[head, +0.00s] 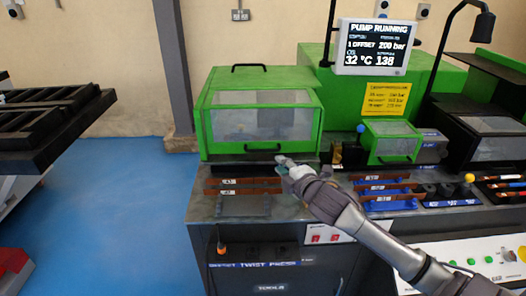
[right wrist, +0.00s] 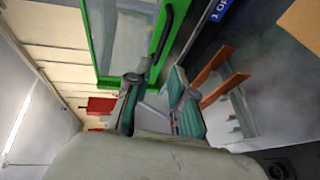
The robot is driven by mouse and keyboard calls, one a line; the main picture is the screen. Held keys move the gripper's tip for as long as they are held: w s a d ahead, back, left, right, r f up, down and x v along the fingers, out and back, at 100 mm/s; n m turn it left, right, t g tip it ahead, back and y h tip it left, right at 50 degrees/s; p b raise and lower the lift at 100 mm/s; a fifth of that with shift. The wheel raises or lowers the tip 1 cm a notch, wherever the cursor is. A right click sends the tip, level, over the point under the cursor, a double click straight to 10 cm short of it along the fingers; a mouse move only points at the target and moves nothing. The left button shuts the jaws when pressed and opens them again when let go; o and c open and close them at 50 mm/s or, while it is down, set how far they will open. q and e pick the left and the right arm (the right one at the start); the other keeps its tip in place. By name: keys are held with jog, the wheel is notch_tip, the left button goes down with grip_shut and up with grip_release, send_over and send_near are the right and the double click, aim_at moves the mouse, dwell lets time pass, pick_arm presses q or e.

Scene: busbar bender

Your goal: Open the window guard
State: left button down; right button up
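The large window guard (head: 262,115) is a green frame with a clear pane, on the left machine. It is down, and its black handle (head: 262,148) runs along its lower front edge. My right gripper (head: 284,163) is in front of that lower edge, near the right part of the handle. In the right wrist view, my right gripper (right wrist: 160,103) has its two fingers apart with nothing seen between them. The green frame (right wrist: 104,70) and the black handle (right wrist: 166,35) lie just beyond the fingers. I cannot tell if a finger touches the handle. My left gripper is not in view.
A smaller green guard (head: 392,142) stands to the right, under a yellow sign (head: 386,98) and a display (head: 371,47). Brown-edged racks (head: 243,187) lie on the bench just below my gripper. Blue floor (head: 110,220) is open at left.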

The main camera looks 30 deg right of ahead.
aim_at(263, 151)
jog(key=x, duration=1.3)
jog(key=shift+w+f, duration=0.15)
jog(key=shift+a, duration=0.1)
grip_shut()
